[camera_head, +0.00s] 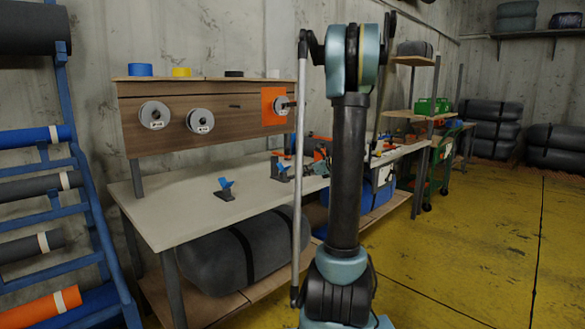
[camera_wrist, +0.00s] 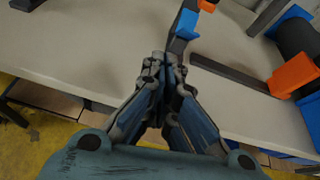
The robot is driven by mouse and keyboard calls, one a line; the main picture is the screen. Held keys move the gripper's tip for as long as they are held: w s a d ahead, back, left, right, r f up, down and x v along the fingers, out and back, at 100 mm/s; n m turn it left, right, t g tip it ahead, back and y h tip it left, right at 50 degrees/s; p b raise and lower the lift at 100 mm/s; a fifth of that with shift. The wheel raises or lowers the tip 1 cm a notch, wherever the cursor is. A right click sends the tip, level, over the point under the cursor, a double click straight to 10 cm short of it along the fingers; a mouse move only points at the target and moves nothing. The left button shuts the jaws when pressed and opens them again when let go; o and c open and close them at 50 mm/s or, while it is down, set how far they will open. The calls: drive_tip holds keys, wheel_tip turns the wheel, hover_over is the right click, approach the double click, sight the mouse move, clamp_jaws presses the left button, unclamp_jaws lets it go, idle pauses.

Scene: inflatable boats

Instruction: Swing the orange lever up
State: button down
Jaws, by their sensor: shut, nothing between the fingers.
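My gripper (camera_wrist: 163,62) is shut and empty above the pale bench top. In the wrist view, an orange block (camera_wrist: 295,73) sits at the right, at the end of a dark flat bar (camera_wrist: 232,74). A smaller orange piece (camera_wrist: 207,5) is cut by the top edge, near a blue piece (camera_wrist: 187,22) on a dark stem. The fingertips are close to this stem; I cannot tell whether they touch. I cannot tell which orange part is the lever. In the head view, my arm hides part of the bench fittings, where orange (camera_head: 319,153) shows.
A small blue-topped fixture (camera_head: 226,186) stands on the bench (camera_head: 180,215). A blue rack (camera_head: 85,215) with rolls stands at the left. The yellow floor at the right is clear.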

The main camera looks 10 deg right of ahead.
drive_tip(key=shift+w+d+m+t, duration=0.3)
drive_tip(key=shift+w+d+m, duration=0.55)
drive_tip(key=shift+w, duration=0.2)
